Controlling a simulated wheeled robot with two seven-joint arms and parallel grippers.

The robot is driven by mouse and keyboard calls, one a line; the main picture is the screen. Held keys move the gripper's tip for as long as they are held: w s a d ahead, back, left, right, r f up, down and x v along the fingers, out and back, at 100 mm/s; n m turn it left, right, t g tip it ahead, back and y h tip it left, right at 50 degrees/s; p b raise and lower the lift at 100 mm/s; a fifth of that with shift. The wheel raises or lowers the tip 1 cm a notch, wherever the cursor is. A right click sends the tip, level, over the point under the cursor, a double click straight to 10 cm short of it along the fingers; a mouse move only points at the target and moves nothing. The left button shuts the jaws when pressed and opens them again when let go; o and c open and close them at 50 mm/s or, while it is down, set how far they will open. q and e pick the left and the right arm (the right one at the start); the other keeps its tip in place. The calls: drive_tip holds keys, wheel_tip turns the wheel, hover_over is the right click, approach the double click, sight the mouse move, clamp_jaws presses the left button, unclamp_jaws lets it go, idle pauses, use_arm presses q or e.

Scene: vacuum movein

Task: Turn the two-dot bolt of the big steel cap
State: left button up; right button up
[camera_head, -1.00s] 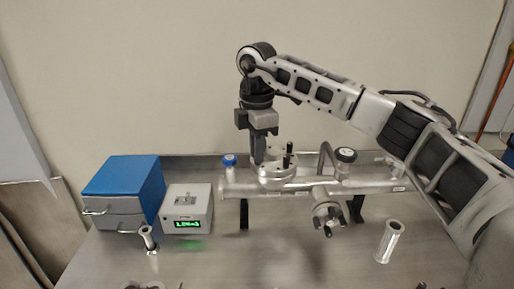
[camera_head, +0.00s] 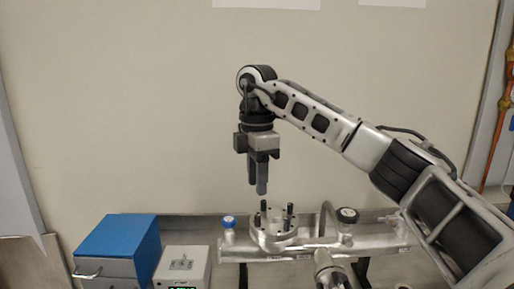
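The big steel cap (camera_head: 276,238) is a round flange on top of the steel pipe assembly. Two dark upright bolts stand on it, a left bolt (camera_head: 263,208) and a right bolt (camera_head: 290,210). Their dot marks are too small to read, so I cannot tell which has two dots. My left gripper is not in view.
A blue drawer box (camera_head: 118,238) and a grey meter box (camera_head: 183,265) stand to the left. A blue-topped fitting (camera_head: 229,222) is left of the cap. A bent pipe and a black knob (camera_head: 347,215) are to its right.

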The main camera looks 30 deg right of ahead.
wheel_tip(320, 180, up, 8)
drive_tip(key=p, duration=0.1)
drive_tip(key=shift+p, duration=0.3)
drive_tip(key=shift+f, duration=0.1)
